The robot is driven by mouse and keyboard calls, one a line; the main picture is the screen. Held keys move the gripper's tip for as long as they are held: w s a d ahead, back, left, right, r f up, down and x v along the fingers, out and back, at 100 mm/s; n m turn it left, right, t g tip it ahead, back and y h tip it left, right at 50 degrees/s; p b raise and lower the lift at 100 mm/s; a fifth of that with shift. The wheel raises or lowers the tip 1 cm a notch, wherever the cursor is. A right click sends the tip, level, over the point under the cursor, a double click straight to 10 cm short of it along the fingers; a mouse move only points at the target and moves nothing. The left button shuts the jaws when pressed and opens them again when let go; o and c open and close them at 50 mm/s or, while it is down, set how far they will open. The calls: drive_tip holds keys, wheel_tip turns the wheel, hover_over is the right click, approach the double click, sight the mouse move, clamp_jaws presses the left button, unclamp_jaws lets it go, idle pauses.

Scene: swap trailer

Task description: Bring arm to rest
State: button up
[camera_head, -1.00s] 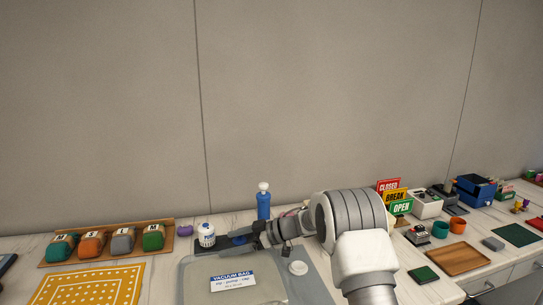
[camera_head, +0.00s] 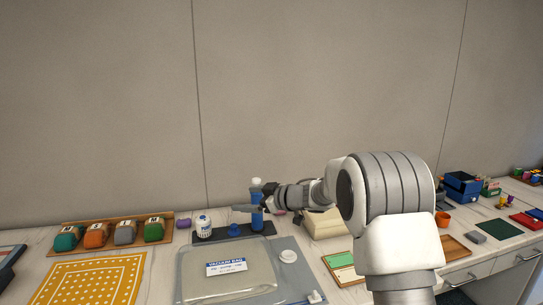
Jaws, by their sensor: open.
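My white and grey arm reaches in from the lower right and spans the right half of the view. My gripper (camera_head: 252,208) is small and dark at the arm's left end, beside the upper part of a blue bottle (camera_head: 257,220). It is open; I cannot tell whether it touches the bottle. The bottle stands upright on a dark tray (camera_head: 229,236) at the back of the counter.
A white jar (camera_head: 203,226) stands left of the bottle. A clear vacuum bag (camera_head: 250,280) lies in front. Four coloured blocks sit on a wooden rack (camera_head: 80,247) at left, behind a yellow dotted cloth (camera_head: 92,281). The wall area above is clear.

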drive_tip(key=s+d+r+m+t+h+p, duration=0.2)
drive_tip(key=d+r+m+t+h, duration=0.35)
drive_tip(key=d+r, duration=0.7)
drive_tip(key=s+d+r+m+h+p, duration=0.1)
drive_tip(key=s+d+r+m+h, duration=0.45)
drive_tip(key=s, duration=0.55)
drive_tip(key=s+f+m+g+p, duration=0.1)
drive_tip(key=s+f+g, duration=0.1)
drive_tip(key=s, duration=0.8)
drive_tip(key=s+d+f+g+p, duration=0.1)
drive_tip(key=s+f+g, duration=0.1)
drive_tip(key=s, duration=0.9)
drive_tip(key=s+d+f+m+g+p, duration=0.1)
drive_tip(key=s+f+g, duration=0.2)
drive_tip(key=s, duration=0.7)
drive_tip(key=shift+s+d+m+g, duration=0.15)
drive_tip(key=shift+d+m+g, duration=0.15)
drive_tip(key=shift+g, duration=0.35)
drive_tip(key=shift+a, duration=0.1)
